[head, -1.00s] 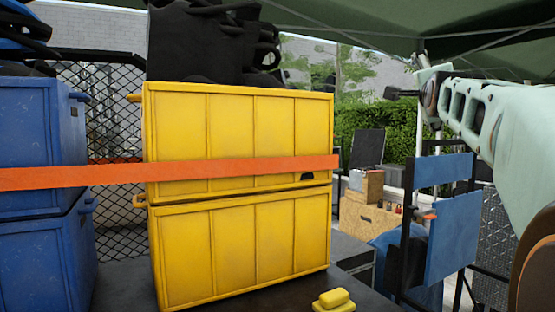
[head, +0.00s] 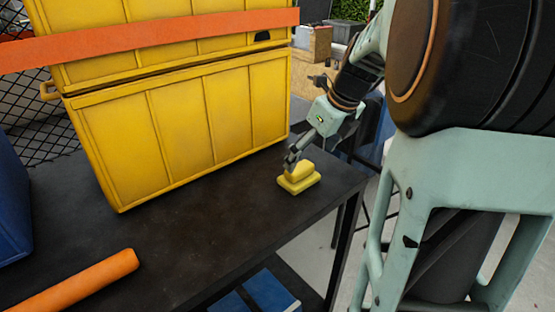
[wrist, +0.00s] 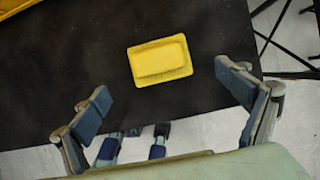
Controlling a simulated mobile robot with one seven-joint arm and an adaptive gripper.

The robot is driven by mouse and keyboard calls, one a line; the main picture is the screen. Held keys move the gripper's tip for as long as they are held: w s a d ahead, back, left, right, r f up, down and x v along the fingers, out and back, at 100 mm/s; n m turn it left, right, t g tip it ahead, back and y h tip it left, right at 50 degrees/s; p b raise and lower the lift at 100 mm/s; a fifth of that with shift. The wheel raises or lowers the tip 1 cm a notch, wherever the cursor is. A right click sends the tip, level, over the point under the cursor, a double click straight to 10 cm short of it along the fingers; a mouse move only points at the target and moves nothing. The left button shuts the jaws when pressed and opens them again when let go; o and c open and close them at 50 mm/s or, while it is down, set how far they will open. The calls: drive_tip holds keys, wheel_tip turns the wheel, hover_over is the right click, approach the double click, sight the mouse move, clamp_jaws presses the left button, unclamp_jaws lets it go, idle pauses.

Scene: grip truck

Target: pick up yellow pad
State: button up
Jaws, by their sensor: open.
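The yellow pad (head: 299,183) lies on the dark tabletop near its right edge, in front of the yellow crate's right corner. It looks like a smaller raised block on a wider flat base. In the wrist view the pad (wrist: 160,62) is at upper centre, fully visible. My gripper (head: 291,160) is at the pad's far left side in the head view; whether it touches cannot be told. In the wrist view my gripper (wrist: 161,84) is open and empty, its blue-padded fingers spread wider than the pad, which lies slightly ahead between them.
Stacked yellow crates (head: 180,125) stand on the dark table (head: 205,225) left of the pad. An orange bar (head: 75,285) lies at front left. A blue crate (head: 12,205) is at the left edge. The tabletop in front of the pad is clear.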

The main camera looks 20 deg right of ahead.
sight(301, 167)
drive_tip(key=x, duration=0.7)
drive_tip(key=shift+w+a+f, duration=0.1)
drive_tip(key=shift+w+a, duration=0.05)
drive_tip(key=shift+w, duration=0.2)
drive_tip(key=shift+c, duration=0.5)
drive_tip(key=c, duration=1.2)
drive_tip(key=shift+o, duration=0.2)
